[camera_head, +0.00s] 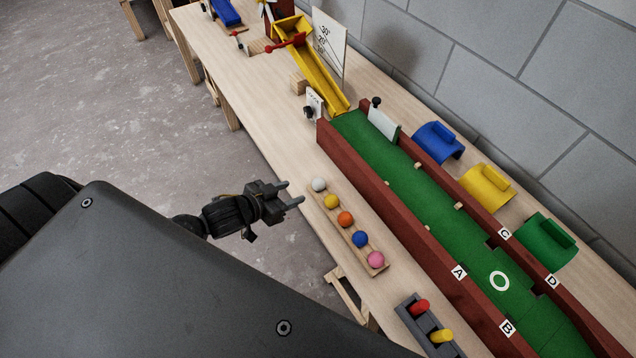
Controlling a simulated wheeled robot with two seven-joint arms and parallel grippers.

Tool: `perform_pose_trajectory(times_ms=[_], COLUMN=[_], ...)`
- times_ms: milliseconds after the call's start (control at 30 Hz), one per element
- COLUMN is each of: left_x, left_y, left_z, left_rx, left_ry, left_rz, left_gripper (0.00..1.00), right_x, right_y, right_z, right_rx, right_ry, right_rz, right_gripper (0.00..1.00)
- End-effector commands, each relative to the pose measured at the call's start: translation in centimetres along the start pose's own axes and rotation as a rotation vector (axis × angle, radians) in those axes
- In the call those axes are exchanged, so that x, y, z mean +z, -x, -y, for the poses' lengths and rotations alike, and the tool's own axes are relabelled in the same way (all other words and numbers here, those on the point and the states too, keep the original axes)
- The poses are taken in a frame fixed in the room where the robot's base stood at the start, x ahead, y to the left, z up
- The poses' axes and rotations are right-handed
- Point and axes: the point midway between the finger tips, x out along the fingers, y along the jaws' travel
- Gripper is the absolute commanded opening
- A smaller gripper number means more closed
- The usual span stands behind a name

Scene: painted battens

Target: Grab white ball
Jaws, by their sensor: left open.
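The white ball (319,184) sits at the far end of a wooden rack (347,226) on the table. A yellow ball (332,201), an orange ball (345,219), a blue ball (360,239) and a pink ball (376,260) follow it in a row. My left gripper (293,195) is open and empty, just left of the white ball and beside the table's edge. Its fingers point right toward the rack and appear apart from the ball. My right gripper is not in view.
A green lane (430,200) with red-brown walls runs right of the rack. A yellow chute (318,75) stands at its far end. Blue (437,145), yellow (484,187) and green (543,243) arches stand by the wall. A grey tray (412,312) holds red and yellow pegs.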

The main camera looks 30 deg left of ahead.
Motion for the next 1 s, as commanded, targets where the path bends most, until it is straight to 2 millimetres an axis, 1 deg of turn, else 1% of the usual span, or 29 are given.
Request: perform_pose_trajectory(times_ms=[300, 400, 567, 633, 900, 1000], left_x=[0.0, -0.1, 0.0, -0.1, 0.1, 0.1], left_y=[-4.5, -5.3, -5.6, -6.1, -9.9, -10.6], left_z=[0.0, 0.0, -0.1, -0.1, -0.3, -0.3], left_rx=[-0.002, -0.001, 0.0, 0.0, -0.001, 0.0], left_ry=[-0.001, -0.001, -0.001, -0.002, -0.002, -0.003], left_rz=[-0.002, -0.002, -0.001, -0.002, -0.002, -0.001], left_gripper=[0.48, 0.48, 0.48, 0.48, 0.48, 0.48], right_x=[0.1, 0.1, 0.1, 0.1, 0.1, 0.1], right_y=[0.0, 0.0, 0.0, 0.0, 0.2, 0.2], right_z=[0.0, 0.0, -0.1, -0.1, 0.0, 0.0], right_rx=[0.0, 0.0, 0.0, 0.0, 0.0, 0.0], right_ry=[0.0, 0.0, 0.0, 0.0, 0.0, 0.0], right_rz=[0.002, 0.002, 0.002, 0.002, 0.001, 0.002], right_gripper=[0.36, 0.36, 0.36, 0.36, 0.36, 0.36])
